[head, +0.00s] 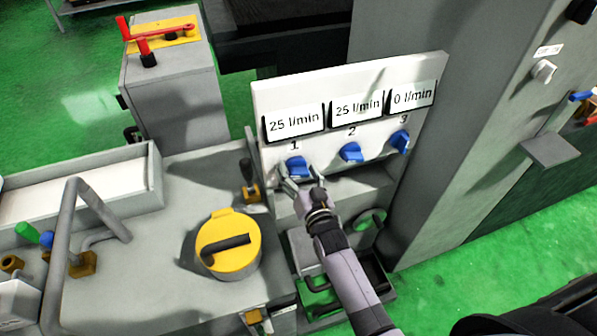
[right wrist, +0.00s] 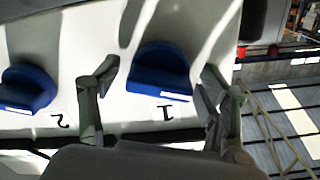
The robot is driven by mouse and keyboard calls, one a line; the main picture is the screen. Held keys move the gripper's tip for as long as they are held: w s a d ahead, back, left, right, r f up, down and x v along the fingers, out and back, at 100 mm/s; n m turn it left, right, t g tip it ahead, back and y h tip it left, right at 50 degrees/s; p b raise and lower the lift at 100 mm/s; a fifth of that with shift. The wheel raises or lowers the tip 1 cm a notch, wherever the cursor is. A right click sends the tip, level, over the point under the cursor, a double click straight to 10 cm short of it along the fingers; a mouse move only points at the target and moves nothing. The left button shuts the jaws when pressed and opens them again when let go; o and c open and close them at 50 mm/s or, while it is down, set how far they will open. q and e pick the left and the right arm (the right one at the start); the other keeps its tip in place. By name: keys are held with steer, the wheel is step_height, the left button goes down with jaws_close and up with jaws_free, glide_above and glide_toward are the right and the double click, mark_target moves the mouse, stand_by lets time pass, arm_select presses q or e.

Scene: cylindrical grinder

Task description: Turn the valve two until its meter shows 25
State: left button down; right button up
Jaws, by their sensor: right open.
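The white panel (head: 352,98) carries three meters above three blue valves. The meter above valve two (head: 358,106) reads 25 l/min. Valve two (head: 350,152) is a blue knob under the label 2, and nothing grips it. It shows at the left of the right wrist view (right wrist: 28,88). My right gripper (head: 302,182) is open at valve one (head: 297,166). In the right wrist view its fingers stand on either side of valve one (right wrist: 160,72), with gaps at both sides. My left gripper is not in view.
Meter one (head: 294,121) reads 25 l/min and meter three (head: 412,95) reads 0 l/min. Valve three (head: 400,141) is at the panel's right. A yellow round cap with a dark handle (head: 228,240) and a black lever (head: 248,172) stand left of my right arm.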

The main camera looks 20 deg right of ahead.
steer(key=shift+s, duration=0.1)
steer(key=s, duration=1.2)
steer(key=shift+d, duration=0.25)
steer(key=shift+f, duration=0.1)
